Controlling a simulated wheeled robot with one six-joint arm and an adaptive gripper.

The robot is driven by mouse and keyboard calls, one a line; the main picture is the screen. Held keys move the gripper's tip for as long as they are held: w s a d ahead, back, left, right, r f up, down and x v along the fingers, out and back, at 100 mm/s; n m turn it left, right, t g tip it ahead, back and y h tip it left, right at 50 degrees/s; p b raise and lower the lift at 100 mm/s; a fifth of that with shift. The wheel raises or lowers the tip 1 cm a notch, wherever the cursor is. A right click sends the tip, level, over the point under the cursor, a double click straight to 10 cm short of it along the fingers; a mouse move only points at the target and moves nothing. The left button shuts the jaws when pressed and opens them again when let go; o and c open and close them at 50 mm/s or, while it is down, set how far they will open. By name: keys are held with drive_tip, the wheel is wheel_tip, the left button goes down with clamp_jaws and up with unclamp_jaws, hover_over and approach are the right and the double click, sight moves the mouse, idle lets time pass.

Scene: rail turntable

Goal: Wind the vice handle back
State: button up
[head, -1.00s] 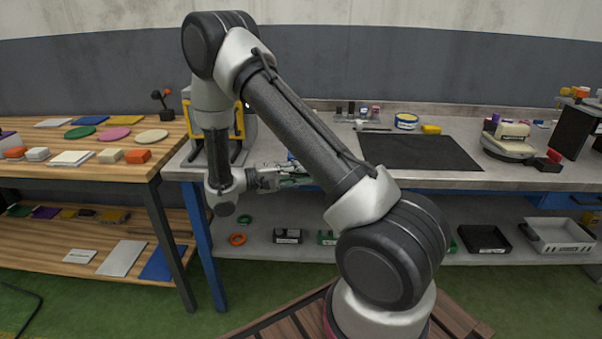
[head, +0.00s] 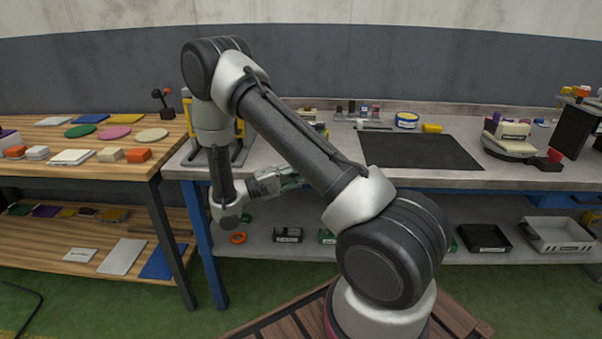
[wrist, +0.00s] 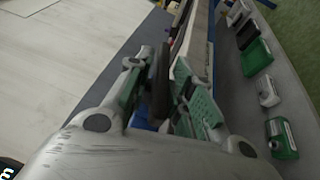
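My gripper (head: 296,181) is at the front edge of the grey bench, left of the dark mat, partly hidden by my own arm in the head view. In the wrist view my gripper (wrist: 160,88) has its two green-padded fingers spread. A dark upright bar (wrist: 163,78), perhaps the vice handle, shows between them. I cannot tell whether the fingers touch it. A little blue shows low between the fingers, perhaps part of the vice. The vice itself is not clearly visible in the head view, where my arm covers that part of the bench.
The grey bench (head: 450,180) carries a dark mat (head: 418,151), a blue-and-white tin (head: 406,120) and a yellow block (head: 432,128). Its lower shelf holds a black tray (head: 484,239) and a white tray (head: 556,235). A wooden table (head: 75,165) stands at left.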

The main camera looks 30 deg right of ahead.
drive_tip(key=shift+o, duration=1)
drive_tip(key=shift+s+d, duration=0.2)
drive_tip(key=shift+s, duration=0.1)
